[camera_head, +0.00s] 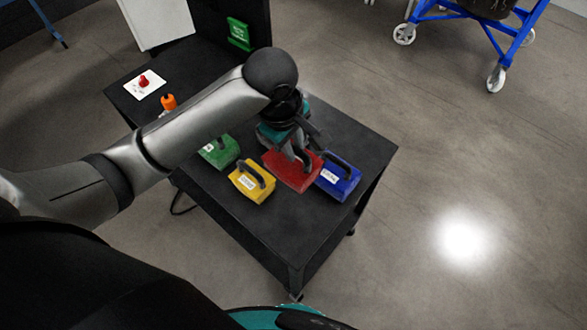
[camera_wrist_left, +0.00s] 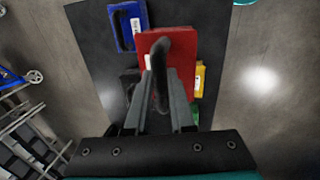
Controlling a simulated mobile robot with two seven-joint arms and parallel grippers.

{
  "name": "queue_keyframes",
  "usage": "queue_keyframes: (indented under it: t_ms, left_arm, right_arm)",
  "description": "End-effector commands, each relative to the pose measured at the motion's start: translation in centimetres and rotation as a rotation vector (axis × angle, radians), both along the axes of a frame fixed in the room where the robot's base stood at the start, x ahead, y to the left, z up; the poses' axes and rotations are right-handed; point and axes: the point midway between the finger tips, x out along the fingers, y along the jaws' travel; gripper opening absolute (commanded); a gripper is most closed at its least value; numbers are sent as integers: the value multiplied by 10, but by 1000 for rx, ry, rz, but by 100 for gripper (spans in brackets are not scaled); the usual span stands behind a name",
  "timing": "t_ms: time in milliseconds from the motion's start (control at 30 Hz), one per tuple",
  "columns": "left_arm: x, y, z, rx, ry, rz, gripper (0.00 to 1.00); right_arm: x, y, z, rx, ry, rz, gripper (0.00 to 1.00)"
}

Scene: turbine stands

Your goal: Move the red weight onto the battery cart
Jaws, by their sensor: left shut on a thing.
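The red weight (camera_head: 285,178) is a block with a dark handle, between the yellow and blue weights at the black table. My left gripper (camera_head: 298,153) is above it, shut on its handle. In the left wrist view the red weight (camera_wrist_left: 187,52) looks larger than its neighbours and overlaps the yellow one; I cannot tell how far it is off the tabletop. A blue wheeled cart (camera_head: 492,38) stands on the floor at the upper right, cut off by the frame edge; I cannot tell if it is the battery cart. My right gripper is not in view.
The black table (camera_head: 262,225) also bears the yellow weight (camera_head: 246,186), the green weight (camera_head: 216,154) and the blue weight (camera_head: 345,184), all close by. An orange object (camera_head: 168,102) and a red button on a white plate (camera_head: 137,88) are farther left. Open floor (camera_head: 450,150) lies to the right.

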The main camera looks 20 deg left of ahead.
Motion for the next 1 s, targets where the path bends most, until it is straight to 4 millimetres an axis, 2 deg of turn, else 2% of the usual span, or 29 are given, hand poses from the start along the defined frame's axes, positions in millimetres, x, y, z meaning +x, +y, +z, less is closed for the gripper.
queue_keyframes:
  t_ms: [33,133,400,500,667,900,1000]
  left_arm:
    - [-1,1,-17,3,5,1,0]
    - [-1,1,-43,3,3,1,0]
    - [0,1,-106,1,1,1,0]
    - [0,0,-120,0,-2,0,0]
    - [0,0,-130,-1,-2,-1,0]
    - [0,0,-164,0,-1,0,0]
    - [0,0,-169,-1,-3,-1,0]
  right_arm:
    - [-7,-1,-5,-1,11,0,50]
    - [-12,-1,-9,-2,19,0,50]
    - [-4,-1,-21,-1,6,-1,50]
    - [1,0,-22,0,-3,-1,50]
    - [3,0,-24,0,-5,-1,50]
    - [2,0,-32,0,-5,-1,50]
    - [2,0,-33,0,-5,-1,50]
